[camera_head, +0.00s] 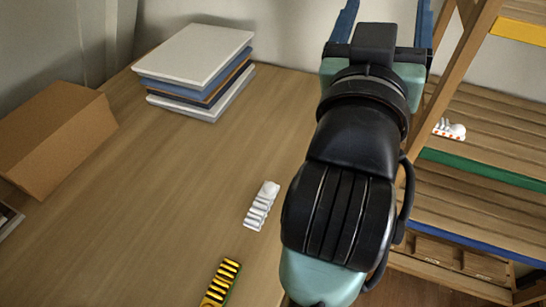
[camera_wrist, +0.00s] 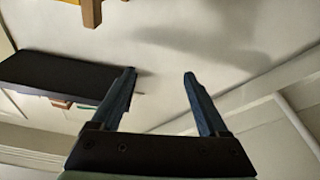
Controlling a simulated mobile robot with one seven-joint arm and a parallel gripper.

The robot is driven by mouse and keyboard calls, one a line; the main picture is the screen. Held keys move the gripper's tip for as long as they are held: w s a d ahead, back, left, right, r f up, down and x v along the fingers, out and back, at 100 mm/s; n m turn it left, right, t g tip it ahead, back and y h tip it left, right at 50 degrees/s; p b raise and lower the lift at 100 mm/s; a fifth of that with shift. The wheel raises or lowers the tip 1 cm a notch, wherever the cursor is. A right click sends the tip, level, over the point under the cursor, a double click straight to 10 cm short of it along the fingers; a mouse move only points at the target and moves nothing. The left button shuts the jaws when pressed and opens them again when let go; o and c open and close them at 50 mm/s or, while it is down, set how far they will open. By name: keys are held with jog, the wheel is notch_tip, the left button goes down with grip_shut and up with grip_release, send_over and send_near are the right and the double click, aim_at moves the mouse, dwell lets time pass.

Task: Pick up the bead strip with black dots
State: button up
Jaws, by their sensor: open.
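A white, ribbed bead strip (camera_head: 262,206) lies on the wooden table left of my arm, with dark gaps between its ridges. A yellow-and-black strip (camera_head: 221,284) lies nearer, at the bottom edge of the head view and partly cut off. A white strip with red marks (camera_head: 449,130) sits on the shelf at the right. Black dots cannot be made out clearly on any of them. My gripper (camera_wrist: 159,73) is open and empty, its two blue fingers apart, pointing toward the wall. In the head view its fingers reach the top edge, away from all the strips.
A stack of books (camera_head: 200,66) stands at the back of the table (camera_head: 165,190). A brown box (camera_head: 57,137) is at the left. A wooden shelf rack (camera_head: 480,145) with coloured edges stands right of my arm. The table's middle is clear.

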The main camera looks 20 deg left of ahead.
jog(key=w+a+f+n+g+p, duration=0.2)
jog(key=a+f+n+g+p, duration=0.15)
jog(key=p, duration=0.45)
jog(key=n+g+h+p, duration=0.1)
jog(key=n+g+p, duration=0.35)
jog(key=n, duration=1.15)
send_over(266, 192)
jog(key=s+d, duration=0.2)
jog(key=d, duration=0.1)
notch_tip(266, 192, down, 18)
jog(key=t, duration=0.1)
jog(key=s+a+f+n, duration=0.1)
jog(key=s+f+n, duration=0.2)
jog(key=n, duration=0.1)
jog(key=s+a+f+n, duration=0.1)
jog(key=s+f+n, duration=0.2)
jog(key=n, duration=0.2)
jog(key=s+a+f+n+y, duration=0.1)
jog(key=s+f+n, duration=0.2)
jog(key=n, duration=0.2)
jog(key=shift+s+f+p, duration=0.1)
jog(key=shift+s+p, duration=0.3)
jog(key=shift+w+a+f, duration=0.1)
jog(key=shift+w+f, duration=0.1)
jog(key=shift+w, duration=0.05)
jog(key=x, duration=0.6)
jog(key=shift+w, duration=0.4)
jog(key=shift+x, duration=2.75)
jog(key=shift+r, duration=0.2)
